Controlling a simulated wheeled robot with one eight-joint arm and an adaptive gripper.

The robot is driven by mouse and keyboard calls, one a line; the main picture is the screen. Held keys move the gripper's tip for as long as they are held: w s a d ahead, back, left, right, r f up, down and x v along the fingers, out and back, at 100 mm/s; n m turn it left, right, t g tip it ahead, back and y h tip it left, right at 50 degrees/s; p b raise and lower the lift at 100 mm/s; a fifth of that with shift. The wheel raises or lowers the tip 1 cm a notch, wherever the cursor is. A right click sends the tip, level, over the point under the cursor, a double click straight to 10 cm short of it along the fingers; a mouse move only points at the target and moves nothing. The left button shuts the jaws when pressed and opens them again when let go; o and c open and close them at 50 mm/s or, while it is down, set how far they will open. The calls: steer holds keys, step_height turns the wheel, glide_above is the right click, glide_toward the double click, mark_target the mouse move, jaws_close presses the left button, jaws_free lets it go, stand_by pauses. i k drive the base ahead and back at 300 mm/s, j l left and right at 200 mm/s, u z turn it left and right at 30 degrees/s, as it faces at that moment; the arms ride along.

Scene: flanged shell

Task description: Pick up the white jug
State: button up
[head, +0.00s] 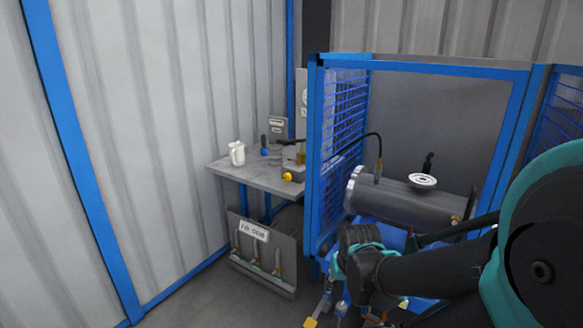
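The white jug (237,153) stands upright on the left part of a grey table (243,178), near its left edge. It looks small and far off, and nothing touches it from my side. My arm comes in from the right, with a teal and black joint low in the middle.
A blue-framed mesh cage (316,160) stands right of the table and holds a grey flanged cylinder (410,201). Bottles, a yellow-knobbed device (290,176) and other small items sit right of the jug. A signed panel (262,252) stands below. Floor shows at lower left.

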mark_target(236, 151)
steer(key=i+l+u, duration=0.2)
steer(key=i, duration=0.25)
steer(key=i+j+z, duration=0.2)
steer(key=i+j, duration=0.2)
steer(key=j, duration=0.2)
steer(key=i+j, duration=0.15)
steer(key=j, duration=0.15)
steer(key=i+j+z, duration=0.15)
steer(key=j, duration=0.2)
steer(key=i+j+z, duration=0.1)
steer(key=j, duration=0.25)
steer(key=i+j+z, duration=0.1)
steer(key=i+j, duration=0.3)
steer(key=j, duration=0.3)
steer(key=z, duration=0.05)
